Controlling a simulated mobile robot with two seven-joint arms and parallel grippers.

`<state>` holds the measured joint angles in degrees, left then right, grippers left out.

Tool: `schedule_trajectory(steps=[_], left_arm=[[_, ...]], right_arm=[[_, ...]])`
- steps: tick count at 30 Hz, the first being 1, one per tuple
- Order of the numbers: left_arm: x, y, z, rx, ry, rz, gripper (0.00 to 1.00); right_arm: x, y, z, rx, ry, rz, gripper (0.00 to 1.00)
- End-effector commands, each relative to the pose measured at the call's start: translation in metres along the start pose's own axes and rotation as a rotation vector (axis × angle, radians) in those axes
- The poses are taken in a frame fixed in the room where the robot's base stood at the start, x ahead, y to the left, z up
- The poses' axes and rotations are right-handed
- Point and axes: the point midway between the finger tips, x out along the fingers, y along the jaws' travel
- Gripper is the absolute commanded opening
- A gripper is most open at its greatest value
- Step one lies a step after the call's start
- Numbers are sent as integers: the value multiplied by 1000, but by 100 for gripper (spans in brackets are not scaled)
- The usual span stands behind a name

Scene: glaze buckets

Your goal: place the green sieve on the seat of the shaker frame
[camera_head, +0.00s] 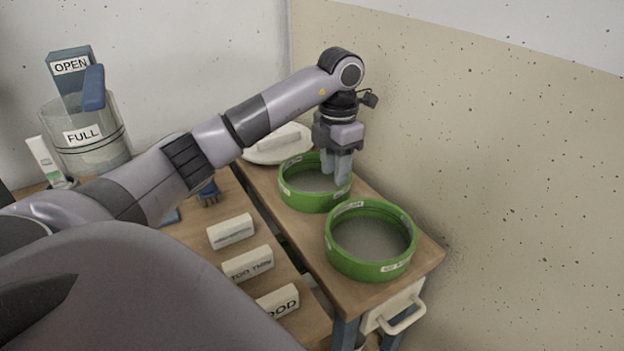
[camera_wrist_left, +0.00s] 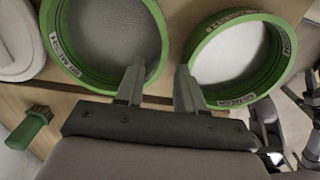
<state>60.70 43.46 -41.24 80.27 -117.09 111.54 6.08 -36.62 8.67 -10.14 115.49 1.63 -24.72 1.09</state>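Two round green sieves with grey mesh lie flat on a narrow wooden side top. The rear sieve (camera_head: 287,196) has my left gripper (camera_head: 335,180) over its right side; the front sieve (camera_head: 370,270) stands clear of it. In the left wrist view the rear sieve (camera_wrist_left: 73,68) is at left and the front sieve (camera_wrist_left: 284,45) at right. My left gripper (camera_wrist_left: 160,72) is open, fingers pointing down and apart, near the rear sieve's rim. I cannot tell whether the fingers touch it. My right gripper is out of view. I cannot make out the shaker frame.
A white oval dish (camera_head: 262,155) lies behind the rear sieve. A clear FULL bucket (camera_head: 108,152) and a blue OPEN sign (camera_head: 70,67) stand at the back left. White label blocks (camera_head: 248,264) line the wooden table. The speckled wall (camera_head: 470,140) is close on the right.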

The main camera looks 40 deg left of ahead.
Motion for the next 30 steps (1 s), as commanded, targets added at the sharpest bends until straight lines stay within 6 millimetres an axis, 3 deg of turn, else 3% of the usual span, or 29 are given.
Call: schedule_trajectory(steps=[13, 23, 27, 30], left_arm=[[59, 0, -2, 0, 3, -1, 38], [66, 1, -1, 1, 0, 0, 38], [66, 1, -1, 1, 0, 0, 0], [66, 1, -1, 1, 0, 0, 0]], right_arm=[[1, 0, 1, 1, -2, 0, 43], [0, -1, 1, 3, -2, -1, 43], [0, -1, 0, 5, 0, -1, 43], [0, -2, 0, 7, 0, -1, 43]])
